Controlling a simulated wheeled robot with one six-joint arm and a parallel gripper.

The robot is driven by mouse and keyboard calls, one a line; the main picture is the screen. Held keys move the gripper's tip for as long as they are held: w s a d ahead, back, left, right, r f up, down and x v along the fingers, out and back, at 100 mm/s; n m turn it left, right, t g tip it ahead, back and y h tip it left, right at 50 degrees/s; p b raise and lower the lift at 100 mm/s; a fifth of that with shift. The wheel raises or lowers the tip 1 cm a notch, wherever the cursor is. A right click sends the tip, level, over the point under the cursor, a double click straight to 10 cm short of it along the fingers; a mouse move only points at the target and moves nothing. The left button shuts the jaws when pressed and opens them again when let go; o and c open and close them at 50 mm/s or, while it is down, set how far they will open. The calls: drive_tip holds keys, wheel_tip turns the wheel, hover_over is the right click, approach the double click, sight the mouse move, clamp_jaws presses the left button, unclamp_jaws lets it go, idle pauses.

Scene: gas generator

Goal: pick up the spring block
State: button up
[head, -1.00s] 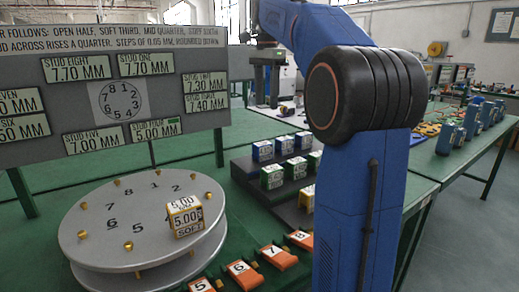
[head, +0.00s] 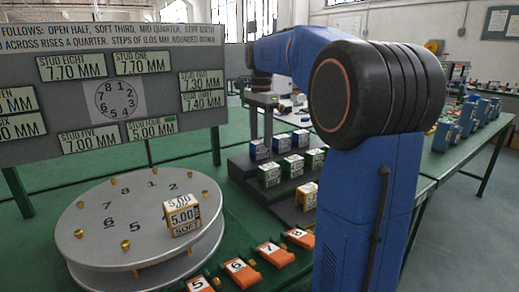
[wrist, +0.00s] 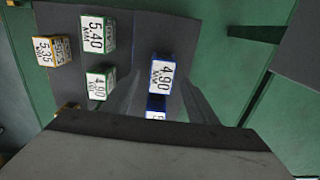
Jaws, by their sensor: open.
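Spring blocks stand in coloured rows on a dark stepped rack (head: 240,167). The back row is blue, with a blue block (head: 259,150) at its left end. The middle row is green, with a green block (head: 269,175). A yellow block (head: 307,196) stands in front. My gripper (head: 261,137) is open and empty, pointing down above the blue row. In the wrist view, a blue block (wrist: 160,72) marked 4.90 lies between the finger lines, and another blue block (wrist: 156,105) is partly hidden by the gripper body. A green block (wrist: 100,85) is beside the left finger.
A yellow block (head: 182,214) marked 5.00 SOFT stands on the round grey turntable (head: 110,262) with brass studs. A sign board (head: 90,90) with readings stands behind. Orange numbered clips (head: 240,272) line the front. A second table (head: 450,160) carries blue devices at right.

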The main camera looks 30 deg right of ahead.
sight(259, 142)
drive_tip(key=shift+w+a+f, duration=0.1)
drive_tip(key=shift+a+f, duration=0.05)
drive_tip(key=shift+f, duration=1.55)
clamp_jaws()
drive_tip(key=shift+r, duration=0.1)
